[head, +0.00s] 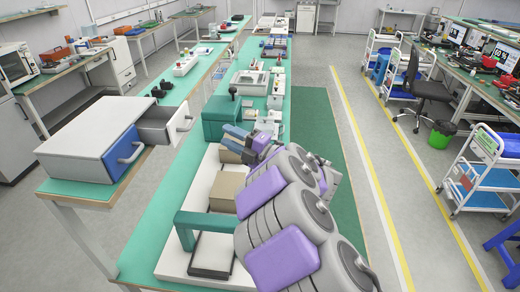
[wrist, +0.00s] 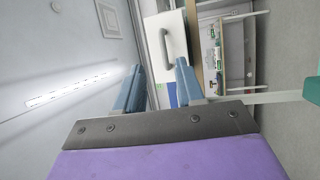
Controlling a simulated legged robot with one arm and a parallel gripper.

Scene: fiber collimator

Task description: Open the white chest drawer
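The chest (head: 90,138) sits on a green-topped table at the left in the head view. Its white drawer (head: 167,124) sticks out from the far part of the front, with a grey handle (head: 186,122). The blue drawer (head: 122,155) beside it is closed. The wrist view shows a white front (wrist: 165,50) with a grey handle (wrist: 167,46), tilted, beyond my fingers. My gripper (head: 228,142) is to the right of the chest, apart from the drawer. In the wrist view its two blue fingers (wrist: 160,82) are spread and empty.
A long green bench (head: 150,245) with boxes, a dark green case (head: 218,118) and equipment lies under and around my arm. A floor gap separates it from the chest's table. Small dark objects (head: 162,88) lie behind the drawer. White carts (head: 480,175) stand at the right.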

